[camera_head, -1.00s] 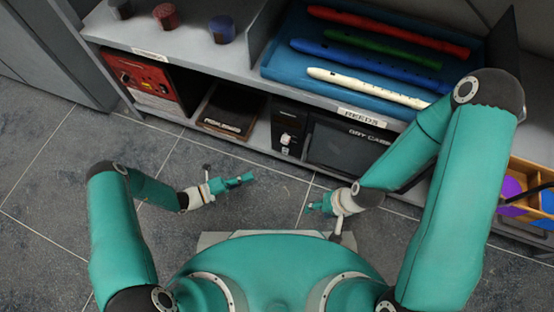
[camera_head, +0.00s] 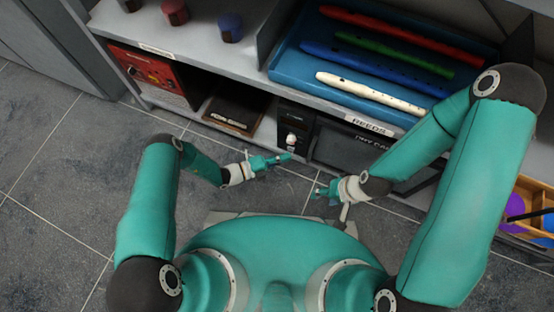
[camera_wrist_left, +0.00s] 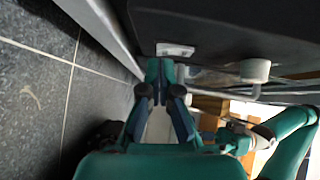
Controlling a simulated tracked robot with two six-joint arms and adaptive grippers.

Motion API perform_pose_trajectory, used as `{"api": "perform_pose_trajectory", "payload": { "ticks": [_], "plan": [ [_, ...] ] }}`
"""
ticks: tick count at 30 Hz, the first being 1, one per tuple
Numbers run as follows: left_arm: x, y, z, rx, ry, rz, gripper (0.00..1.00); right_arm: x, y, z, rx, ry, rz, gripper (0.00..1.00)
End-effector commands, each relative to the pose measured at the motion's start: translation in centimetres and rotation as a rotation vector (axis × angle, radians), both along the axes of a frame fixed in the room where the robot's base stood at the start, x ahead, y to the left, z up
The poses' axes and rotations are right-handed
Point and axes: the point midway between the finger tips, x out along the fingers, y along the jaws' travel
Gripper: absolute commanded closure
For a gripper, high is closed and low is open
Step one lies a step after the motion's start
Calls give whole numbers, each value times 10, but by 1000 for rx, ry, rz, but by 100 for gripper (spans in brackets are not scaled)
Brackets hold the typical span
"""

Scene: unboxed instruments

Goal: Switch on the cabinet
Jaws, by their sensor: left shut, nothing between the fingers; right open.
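The black dry cabinet (camera_head: 345,148) stands on the lower shelf, its lettered label partly hidden by my right arm. Its narrow control panel (camera_head: 295,120) at the left end carries a pale knob (camera_head: 291,139). The left wrist view shows the dark panel close up, with a small pale switch plate (camera_wrist_left: 175,50) and the round knob (camera_wrist_left: 255,70) to its right. My left gripper (camera_head: 287,157) is shut and empty, just in front of the panel. Its fingertips (camera_wrist_left: 160,66) appear just below the switch plate; contact cannot be told. My right gripper (camera_head: 318,192) is open and empty, lower and to the right.
A red device (camera_head: 150,72) and a dark tray (camera_head: 233,110) share the lower shelf. Above are a blue tray (camera_head: 290,68) of coloured recorders and several small pots (camera_head: 230,27). A wooden divided box (camera_head: 540,200) is at the right. The floor (camera_head: 60,150) is clear at left.

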Motion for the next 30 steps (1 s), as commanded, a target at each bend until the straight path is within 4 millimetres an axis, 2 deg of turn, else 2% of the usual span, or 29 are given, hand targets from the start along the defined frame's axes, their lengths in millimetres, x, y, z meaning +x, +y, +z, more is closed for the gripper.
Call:
{"api": "perform_pose_trajectory", "payload": {
  "ticks": [11, 16, 30],
  "plan": [
    [1, 9, -1, 0, 1, 26, 100, 0, 0, 0, 0, 1, 0, 48],
    [5, 9, -6, 0, -1, 27, 100, 0, 0, -12, 0, 0, 0, 48],
    [3, 12, -3, 0, 1, 31, 100, 0, 0, -8, 0, 0, 0, 48]
  ]
}}
